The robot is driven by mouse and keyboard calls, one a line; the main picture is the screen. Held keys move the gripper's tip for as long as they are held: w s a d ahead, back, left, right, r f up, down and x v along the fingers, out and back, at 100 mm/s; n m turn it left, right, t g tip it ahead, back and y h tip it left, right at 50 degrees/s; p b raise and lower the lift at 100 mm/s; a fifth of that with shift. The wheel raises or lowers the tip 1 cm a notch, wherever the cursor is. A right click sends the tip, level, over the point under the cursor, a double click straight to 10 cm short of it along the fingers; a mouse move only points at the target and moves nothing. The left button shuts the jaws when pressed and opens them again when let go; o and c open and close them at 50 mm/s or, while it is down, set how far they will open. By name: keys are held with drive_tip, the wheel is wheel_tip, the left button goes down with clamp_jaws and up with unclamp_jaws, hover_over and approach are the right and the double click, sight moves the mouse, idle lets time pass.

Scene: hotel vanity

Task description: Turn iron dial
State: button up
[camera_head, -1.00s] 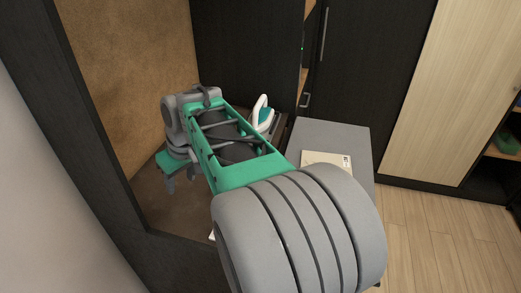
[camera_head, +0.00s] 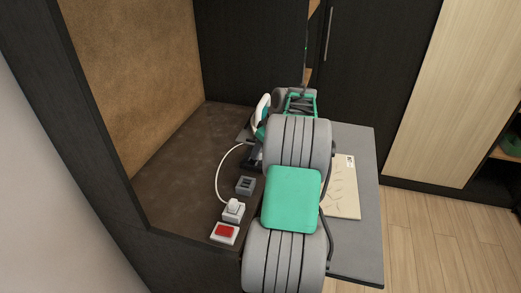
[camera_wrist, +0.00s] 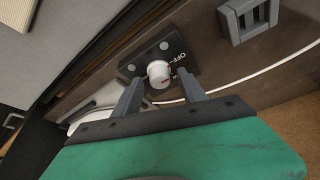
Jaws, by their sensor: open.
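In the wrist view a round white dial (camera_wrist: 159,74) with a red mark sits on a dark panel (camera_wrist: 184,52) that carries the word OFF. My gripper (camera_wrist: 159,78) is open, with one finger on each side of the dial. Contact between fingers and dial cannot be told. In the head view the white and green iron (camera_head: 262,108) stands at the right edge of the brown counter (camera_head: 175,170), partly behind my arm. The dial is hidden there.
On the counter are a grey slotted block (camera_head: 245,185), a white socket with a plug (camera_head: 233,210) and a red switch (camera_head: 225,232). A white cord (camera_head: 219,172) curves towards the iron. A grey surface (camera_head: 360,225) with a pale board (camera_head: 344,188) lies right of my arm.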

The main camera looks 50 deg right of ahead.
drive_tip(key=shift+c, duration=0.4)
clamp_jaws()
